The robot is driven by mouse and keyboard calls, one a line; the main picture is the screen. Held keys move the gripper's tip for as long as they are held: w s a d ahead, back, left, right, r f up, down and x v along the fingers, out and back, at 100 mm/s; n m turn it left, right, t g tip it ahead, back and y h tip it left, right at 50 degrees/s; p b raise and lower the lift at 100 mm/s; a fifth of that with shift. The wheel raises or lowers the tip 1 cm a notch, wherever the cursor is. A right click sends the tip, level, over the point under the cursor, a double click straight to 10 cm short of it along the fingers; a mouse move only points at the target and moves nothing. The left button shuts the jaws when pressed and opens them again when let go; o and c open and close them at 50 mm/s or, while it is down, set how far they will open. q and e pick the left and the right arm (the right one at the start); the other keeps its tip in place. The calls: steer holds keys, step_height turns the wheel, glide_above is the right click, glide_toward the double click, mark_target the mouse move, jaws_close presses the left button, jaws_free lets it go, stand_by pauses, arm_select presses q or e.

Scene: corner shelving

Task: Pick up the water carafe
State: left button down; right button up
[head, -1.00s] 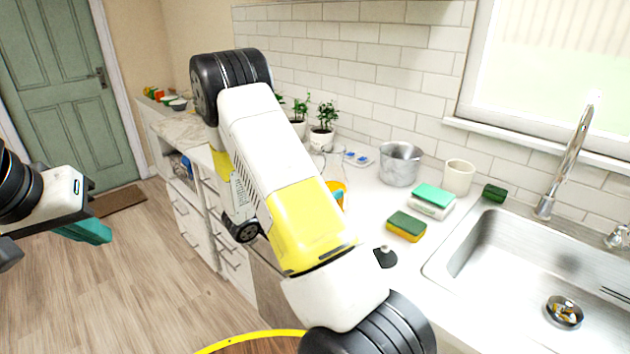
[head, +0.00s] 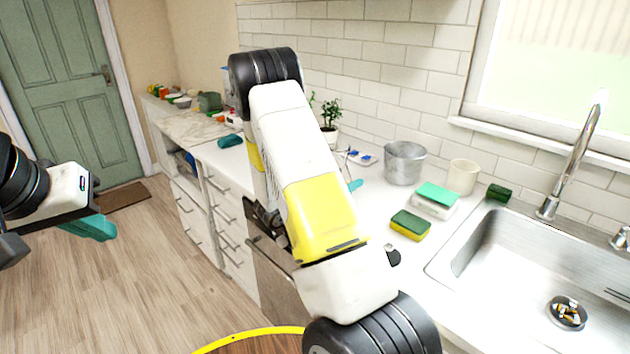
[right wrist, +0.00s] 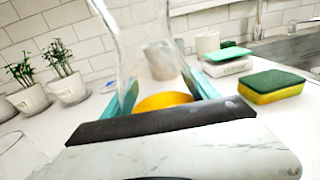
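The clear glass water carafe (right wrist: 143,40) stands on the counter in the right wrist view, its lower part between my right gripper's teal fingers. My right gripper (right wrist: 163,88) is open, with one finger on each side of the glass; contact is not clear. In the head view my right arm hides the carafe, and only a teal fingertip (head: 355,185) shows beyond the arm. My left gripper (head: 90,227) is over the floor at the far left, away from the counter. It is seen from the side, so its opening is unclear.
An orange rounded thing (right wrist: 165,101) shows between the fingers. Potted plants (right wrist: 67,87) stand left of the carafe. A metal pot (head: 404,163), a cream cup (head: 462,177), a green-yellow sponge (head: 410,225) and the sink (head: 500,262) lie to the right.

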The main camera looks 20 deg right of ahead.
mark_target(345, 167)
jaws_close()
steer(key=shift+r, duration=0.2)
steer(key=shift+r, duration=1.7)
steer(key=s+a, duration=0.3)
steer(key=s, duration=0.4)
steer(key=s+a+r, duration=0.1)
steer(key=s+a, duration=0.3)
steer(key=s, duration=0.3)
steer(key=shift+a, duration=0.15)
